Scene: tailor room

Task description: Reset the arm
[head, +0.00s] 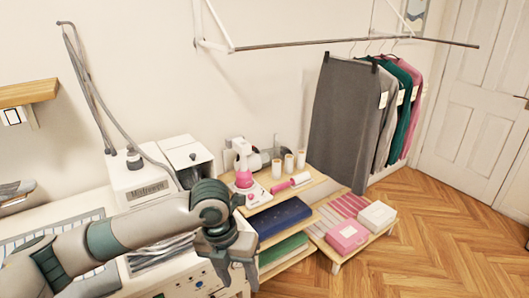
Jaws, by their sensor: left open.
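My left arm comes in from the lower left across the white worktop. Its gripper (238,273) hangs fingers down at the front edge of the white machine with knobs, left of the wooden shelf. The fingers are apart and I see nothing between them. My right arm and right gripper are not in the picture.
A white box machine (143,181) stands behind my arm. The wooden shelf (315,190) holds a pink and white sewing machine (243,165), spools and folded cloth. A low table (337,265) bears a pink box (347,237). Clothes (345,110) hang behind. Floor is clear at right.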

